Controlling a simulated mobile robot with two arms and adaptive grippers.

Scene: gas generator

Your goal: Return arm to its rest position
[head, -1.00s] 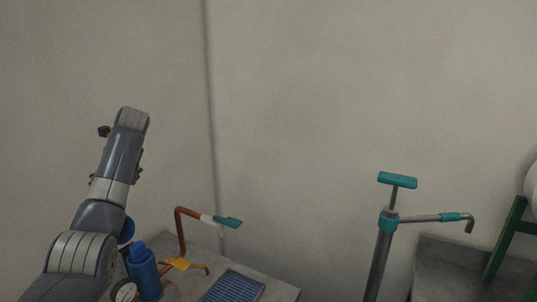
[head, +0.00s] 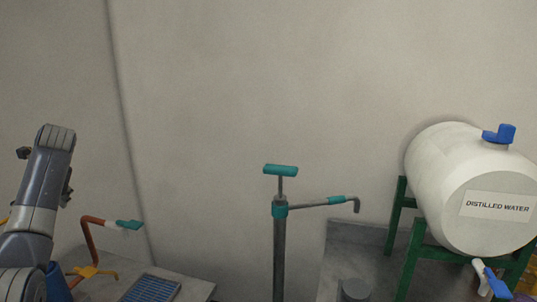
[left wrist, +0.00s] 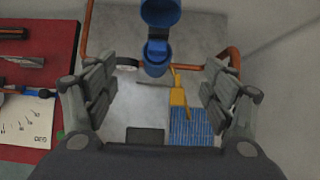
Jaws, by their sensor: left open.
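My left arm (head: 38,185) rises along the left edge of the head view, bent upward in front of the wall. In the left wrist view my left gripper (left wrist: 157,95) is open, with its two fingers wide apart and nothing between them in its grasp. Beyond the fingers lie a blue bottle-like object (left wrist: 158,50), a yellow valve handle (left wrist: 178,97) and a blue grate (left wrist: 190,127) on a grey counter. The fingers look apart from these things. My right gripper is not in view.
An orange pipe with a teal-tipped spout (head: 128,225) stands at the left. A hand pump (head: 280,210) stands mid-view. A white distilled water tank (head: 440,180) sits on a green stand (head: 411,260) at right. A red board (left wrist: 50,75) lies left in the wrist view.

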